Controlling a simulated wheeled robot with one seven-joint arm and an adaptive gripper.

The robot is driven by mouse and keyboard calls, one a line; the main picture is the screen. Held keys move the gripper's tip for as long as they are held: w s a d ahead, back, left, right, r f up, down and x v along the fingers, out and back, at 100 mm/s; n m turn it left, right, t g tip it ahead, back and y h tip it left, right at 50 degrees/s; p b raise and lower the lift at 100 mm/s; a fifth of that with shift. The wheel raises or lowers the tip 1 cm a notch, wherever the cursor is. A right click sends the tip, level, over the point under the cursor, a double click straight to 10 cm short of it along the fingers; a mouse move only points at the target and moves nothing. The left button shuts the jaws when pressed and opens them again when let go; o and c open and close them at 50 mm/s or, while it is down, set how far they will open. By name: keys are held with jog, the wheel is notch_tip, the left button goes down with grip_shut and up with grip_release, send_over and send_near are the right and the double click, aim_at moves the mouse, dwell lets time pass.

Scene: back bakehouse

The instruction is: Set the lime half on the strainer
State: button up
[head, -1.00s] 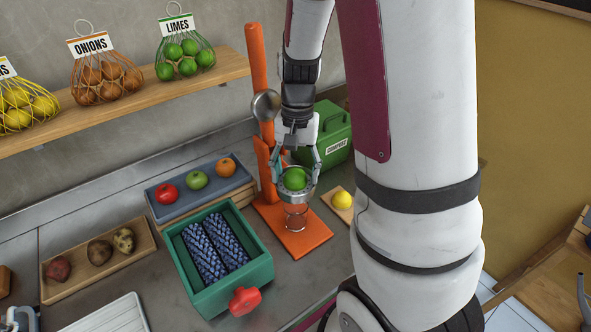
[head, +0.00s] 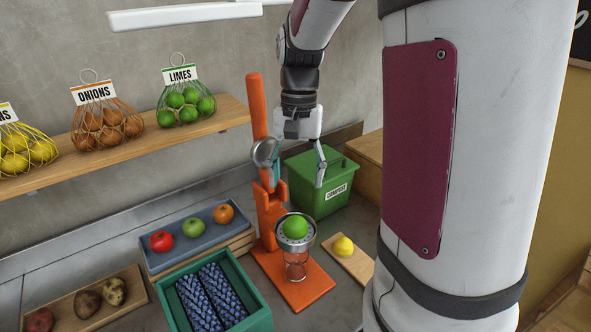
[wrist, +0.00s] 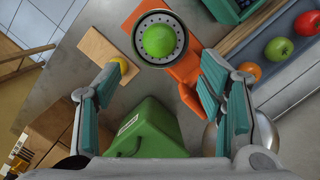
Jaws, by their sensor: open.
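The lime half (head: 296,227) rests on the strainer (head: 309,241) of the orange press (head: 293,287), green rounded side up. In the wrist view the lime half (wrist: 159,41) lies near the middle of the perforated strainer (wrist: 178,54), with holes showing around it. My gripper (head: 297,172) is open and empty, above and behind the strainer and apart from the lime. Its spread fingers (wrist: 162,105) show in the wrist view with nothing between them but the view below. A clear glass (head: 296,265) stands under the strainer.
The press's orange upright and metal cup (head: 265,152) stand close left of my gripper. A green compost bin (head: 308,191) is behind right. A lemon half (head: 343,246) lies on a board at right. A blue fruit tray (head: 205,250) and green crate (head: 172,294) are left.

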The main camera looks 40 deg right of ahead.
jog(key=s+a+r+n+t+h, duration=0.1)
jog(key=s+a+r+n+t, duration=0.5)
jog(key=s+a+r+n, duration=0.3)
jog(key=s+a, duration=0.3)
jog(key=shift+s+r+t, duration=0.15)
jog(key=shift+s+t, duration=0.15)
jog(key=shift+t, duration=0.1)
